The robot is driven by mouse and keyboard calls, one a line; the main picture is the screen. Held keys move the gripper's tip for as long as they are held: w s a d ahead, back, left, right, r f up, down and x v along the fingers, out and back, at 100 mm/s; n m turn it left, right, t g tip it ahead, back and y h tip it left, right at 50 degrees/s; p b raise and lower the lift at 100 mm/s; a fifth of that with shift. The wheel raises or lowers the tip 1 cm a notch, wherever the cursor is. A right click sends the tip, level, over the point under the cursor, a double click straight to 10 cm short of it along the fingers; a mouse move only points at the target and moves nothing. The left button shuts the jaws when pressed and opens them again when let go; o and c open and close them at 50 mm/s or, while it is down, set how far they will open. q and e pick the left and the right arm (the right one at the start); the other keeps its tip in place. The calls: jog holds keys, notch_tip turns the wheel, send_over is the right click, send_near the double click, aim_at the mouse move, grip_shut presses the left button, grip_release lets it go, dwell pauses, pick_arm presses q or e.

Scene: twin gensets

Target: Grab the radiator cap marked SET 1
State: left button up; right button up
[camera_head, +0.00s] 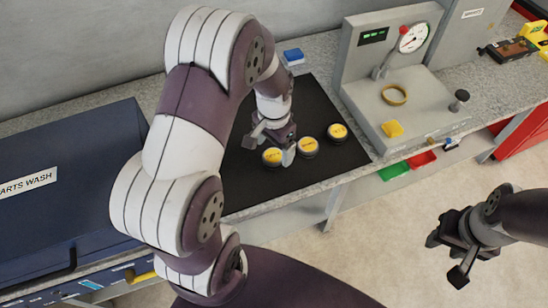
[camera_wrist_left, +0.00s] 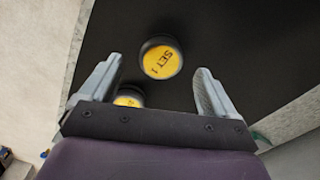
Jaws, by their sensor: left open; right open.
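The radiator cap marked SET 1 (camera_wrist_left: 161,61) is a round black cap with a yellow top. In the left wrist view it shows between and beyond the finger ends of my open left gripper (camera_wrist_left: 160,75), which is empty. In the head view it appears to be the leftmost cap (camera_head: 271,157) of three in a row on the black mat (camera_head: 325,168); its label is too small to read there. My left gripper (camera_head: 271,145) hangs just above it, one finger between it and the middle cap (camera_head: 308,146). My right gripper (camera_head: 447,258) is open and empty over the floor.
Another yellow-topped cap (camera_head: 338,132) lies at the right of the row. A grey test stand (camera_head: 372,65) with a gauge stands right of the mat. A dark blue parts wash box (camera_head: 60,200) is at left. A blue block (camera_head: 293,56) lies behind the mat.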

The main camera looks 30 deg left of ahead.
aim_at(273, 155)
pick_arm(q)
notch_tip(273, 155, down, 3)
jog(key=shift+a, duration=0.1)
jog(key=c, duration=1.2)
jog(key=shift+r, duration=0.15)
